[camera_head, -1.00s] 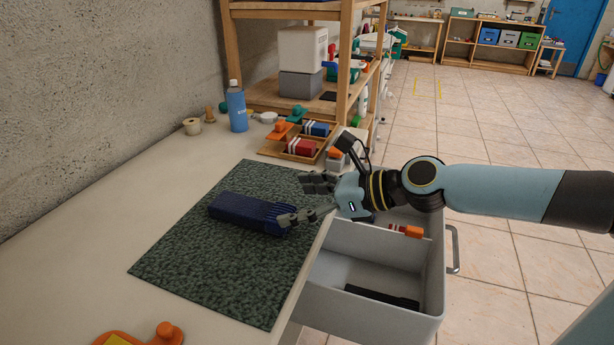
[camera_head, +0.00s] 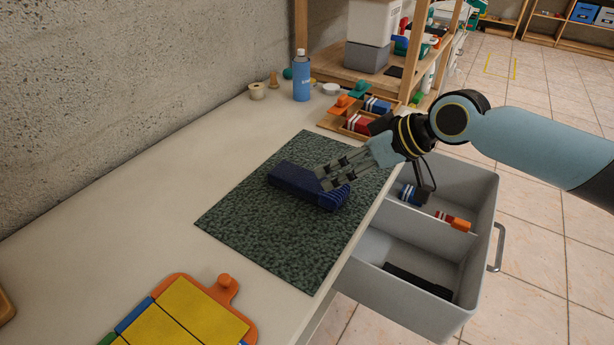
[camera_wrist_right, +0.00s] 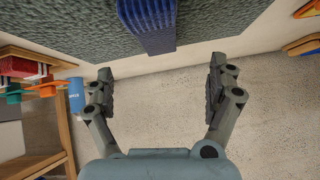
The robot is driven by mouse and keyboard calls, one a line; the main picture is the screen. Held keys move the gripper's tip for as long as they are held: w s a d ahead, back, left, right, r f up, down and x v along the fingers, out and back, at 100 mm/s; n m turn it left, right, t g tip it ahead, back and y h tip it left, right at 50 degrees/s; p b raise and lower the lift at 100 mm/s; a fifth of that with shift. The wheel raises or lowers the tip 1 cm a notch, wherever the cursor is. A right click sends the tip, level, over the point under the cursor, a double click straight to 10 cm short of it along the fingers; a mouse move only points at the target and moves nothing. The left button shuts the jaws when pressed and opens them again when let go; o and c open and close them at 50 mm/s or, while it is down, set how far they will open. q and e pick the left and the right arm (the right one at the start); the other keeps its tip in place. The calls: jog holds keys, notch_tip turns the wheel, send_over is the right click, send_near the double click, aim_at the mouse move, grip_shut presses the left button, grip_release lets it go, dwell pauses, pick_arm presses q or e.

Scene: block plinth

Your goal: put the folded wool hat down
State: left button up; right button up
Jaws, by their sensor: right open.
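The folded wool hat (camera_head: 300,186) is a dark blue, long folded bundle with a ribbed end. It lies on the dark green speckled mat (camera_head: 260,240) on the bench. My right gripper (camera_head: 324,178) is above the hat's ribbed end in the head view, its fingers apart. In the right wrist view the open right gripper (camera_wrist_right: 160,88) has nothing between its fingers, and the hat (camera_wrist_right: 148,22) is ahead of them at the top. The mat (camera_wrist_right: 60,30) is behind it there. My left gripper is not in view.
An open grey drawer (camera_head: 425,318) with dividers is at the right of the bench. An orange tray with yellow blocks (camera_head: 205,312) is at the front. A blue bottle (camera_head: 301,78) and a wooden tray of blocks (camera_head: 338,124) are at the back. Bench left of the mat is clear.

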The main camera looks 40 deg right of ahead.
aim_at(308, 180)
jog(key=shift+w+d+r+n, duration=0.1)
jog(key=shift+d+n, duration=0.05)
jog(key=shift+n, duration=0.55)
jog(key=shift+w+f, duration=0.25)
jog(key=x, duration=1)
jog(key=shift+f, duration=0.2)
jog(key=shift+s, duration=0.1)
